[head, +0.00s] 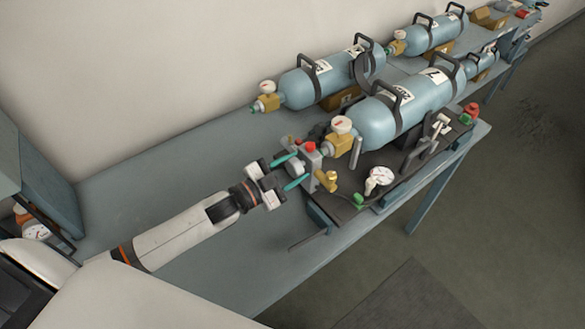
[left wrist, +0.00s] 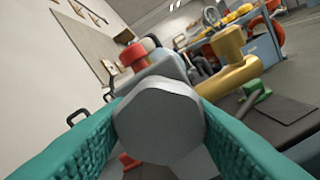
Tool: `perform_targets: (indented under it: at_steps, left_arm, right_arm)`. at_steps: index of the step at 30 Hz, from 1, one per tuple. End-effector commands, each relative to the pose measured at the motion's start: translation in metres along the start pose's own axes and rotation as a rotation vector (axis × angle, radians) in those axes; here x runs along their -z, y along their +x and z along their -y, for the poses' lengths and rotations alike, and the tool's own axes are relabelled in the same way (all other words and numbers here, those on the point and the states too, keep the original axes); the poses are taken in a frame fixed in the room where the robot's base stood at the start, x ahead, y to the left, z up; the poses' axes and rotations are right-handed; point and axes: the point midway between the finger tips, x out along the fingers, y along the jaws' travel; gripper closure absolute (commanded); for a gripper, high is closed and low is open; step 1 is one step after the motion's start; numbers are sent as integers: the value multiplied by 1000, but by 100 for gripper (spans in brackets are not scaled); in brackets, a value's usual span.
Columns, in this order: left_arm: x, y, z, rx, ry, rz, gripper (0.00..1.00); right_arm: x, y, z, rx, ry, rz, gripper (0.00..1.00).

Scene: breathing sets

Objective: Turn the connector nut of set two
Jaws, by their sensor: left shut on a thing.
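The connector nut (left wrist: 160,120) is a grey, many-sided nut, seen end-on in the left wrist view. In the head view the nut (head: 294,166) is at the left end of the grey block of the front breathing set. My left gripper (head: 291,170) has teal fingers, one on each side of the nut and shut on it. The front set has a large blue cylinder (head: 375,124) lying on a dark board (head: 345,207); its label is too small to read surely. My right gripper does not show.
A brass fitting (head: 328,181) and white gauge (head: 380,178) stand close right of my left gripper. A red knob (left wrist: 133,54) tops the block. Another blue cylinder (head: 310,85) lies behind, with more further along. The bench (head: 140,190) is clear at left.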

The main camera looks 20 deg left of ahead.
Motion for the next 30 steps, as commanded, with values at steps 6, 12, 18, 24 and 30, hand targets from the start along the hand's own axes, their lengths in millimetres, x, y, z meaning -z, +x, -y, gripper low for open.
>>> perform_targets:
  at_steps: [6, 12, 18, 24, 30]
  left_arm:
    - [2, 0, 1, 1, 205, -2, 77]
    - [2, 0, 0, 1, 396, -3, 77]
    - [2, 0, 0, 2, 587, -2, 77]
    - [2, 0, 0, 2, 776, -2, 77]
    - [2, 0, 0, 2, 966, -2, 77]
  right_arm:
    - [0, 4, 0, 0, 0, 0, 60]
    - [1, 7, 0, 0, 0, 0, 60]
    - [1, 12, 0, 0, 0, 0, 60]
    - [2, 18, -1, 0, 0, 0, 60]
    - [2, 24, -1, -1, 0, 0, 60]
